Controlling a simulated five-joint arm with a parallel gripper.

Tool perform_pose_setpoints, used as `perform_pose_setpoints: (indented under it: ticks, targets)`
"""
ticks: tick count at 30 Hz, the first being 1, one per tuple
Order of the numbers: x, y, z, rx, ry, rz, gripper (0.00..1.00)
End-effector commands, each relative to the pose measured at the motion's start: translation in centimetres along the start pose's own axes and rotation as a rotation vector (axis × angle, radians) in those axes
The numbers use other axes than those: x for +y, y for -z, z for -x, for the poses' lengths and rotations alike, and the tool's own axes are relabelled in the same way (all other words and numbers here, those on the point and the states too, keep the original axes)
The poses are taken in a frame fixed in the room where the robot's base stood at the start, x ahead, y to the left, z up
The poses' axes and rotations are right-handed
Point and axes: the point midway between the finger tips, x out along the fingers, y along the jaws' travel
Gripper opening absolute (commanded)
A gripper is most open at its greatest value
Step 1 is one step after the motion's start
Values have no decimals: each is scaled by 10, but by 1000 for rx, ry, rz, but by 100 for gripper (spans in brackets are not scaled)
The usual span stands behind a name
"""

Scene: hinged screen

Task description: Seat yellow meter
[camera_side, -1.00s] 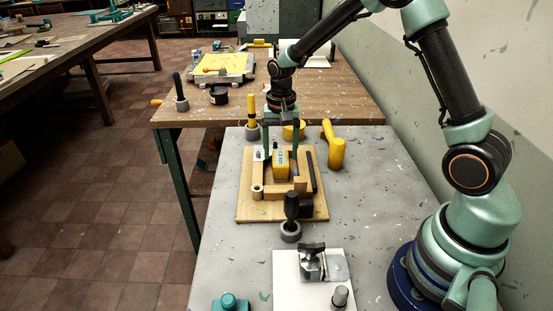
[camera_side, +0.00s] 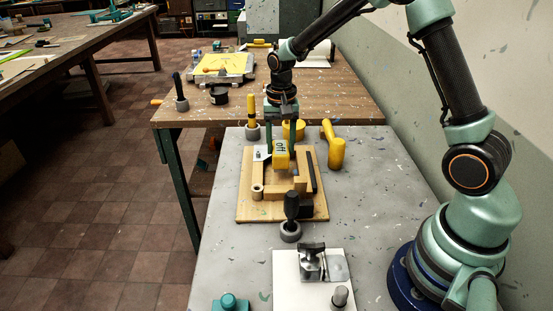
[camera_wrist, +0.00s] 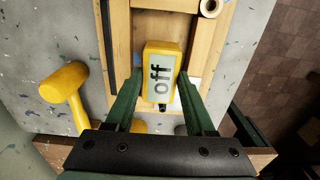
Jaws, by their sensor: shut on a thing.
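The yellow meter (camera_side: 281,154) is a small block with a pale face reading "off"; it also shows in the wrist view (camera_wrist: 160,75), face up toward the camera. My gripper (camera_side: 281,142) is shut on it, with one green finger on each side; the fingers also show in the wrist view (camera_wrist: 160,85). The meter appears to be held a little above the wooden fixture board (camera_side: 245,205), over the far part of its raised wooden frame. Whether its lower end touches the frame is hidden.
A yellow mallet (camera_side: 335,150) lies right of the board. A yellow-handled tool (camera_side: 251,115) stands in a grey holder behind it, and a black-handled one (camera_side: 291,205) in front. A clamp (camera_side: 312,262) sits on a white plate nearer.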

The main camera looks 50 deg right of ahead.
Motion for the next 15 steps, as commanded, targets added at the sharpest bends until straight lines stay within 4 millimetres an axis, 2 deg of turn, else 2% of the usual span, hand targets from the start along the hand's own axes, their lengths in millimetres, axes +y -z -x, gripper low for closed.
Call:
perform_pose_setpoints:
  ticks: [3,15]
  targets:
    - [0,0,7,1,1,0,0]
    - [0,0,11,1,1,0,0]
